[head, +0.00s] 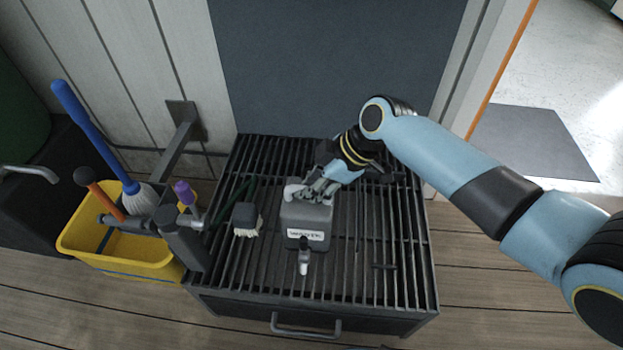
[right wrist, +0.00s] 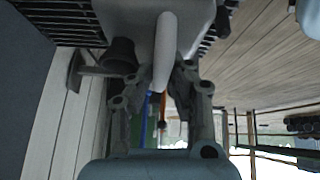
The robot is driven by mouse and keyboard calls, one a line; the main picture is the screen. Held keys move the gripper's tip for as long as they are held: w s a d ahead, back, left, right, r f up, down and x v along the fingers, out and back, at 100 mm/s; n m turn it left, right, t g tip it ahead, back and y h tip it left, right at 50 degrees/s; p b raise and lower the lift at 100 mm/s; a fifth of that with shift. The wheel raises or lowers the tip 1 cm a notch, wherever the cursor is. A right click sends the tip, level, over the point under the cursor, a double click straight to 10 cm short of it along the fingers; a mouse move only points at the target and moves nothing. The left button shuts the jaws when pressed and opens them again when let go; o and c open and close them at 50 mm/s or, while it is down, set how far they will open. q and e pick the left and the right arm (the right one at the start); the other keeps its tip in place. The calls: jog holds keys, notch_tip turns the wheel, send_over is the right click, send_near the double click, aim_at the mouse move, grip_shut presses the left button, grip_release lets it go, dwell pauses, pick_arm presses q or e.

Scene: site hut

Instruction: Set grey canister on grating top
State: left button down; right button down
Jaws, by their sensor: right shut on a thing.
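The grey canister (head: 306,222) is a boxy container with a white label and a small pale-tipped spout on its front. It is upright over the middle of the grating top (head: 258,270), a surface of dark parallel bars. I cannot tell whether its base touches the bars. My right gripper (head: 314,191) is shut on the canister's pale handle at the top. In the right wrist view the handle (right wrist: 164,48) runs between the fingers (right wrist: 167,82), with the canister body (right wrist: 192,22) beyond. My left gripper is not in view.
A brush (head: 245,218) with a dark green handle lies on the grating just left of the canister. A yellow bucket (head: 140,262) with a blue-handled mop (head: 98,140) stands left of the grating. The grating's right side and front-left are mostly clear.

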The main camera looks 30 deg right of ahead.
jog(key=shift+w+r, duration=0.15)
jog(key=shift+r, duration=0.05)
jog(key=shift+f, duration=0.1)
jog(key=c, duration=1.7)
grip_release()
jog(key=shift+f, duration=0.15)
jog(key=o, duration=0.4)
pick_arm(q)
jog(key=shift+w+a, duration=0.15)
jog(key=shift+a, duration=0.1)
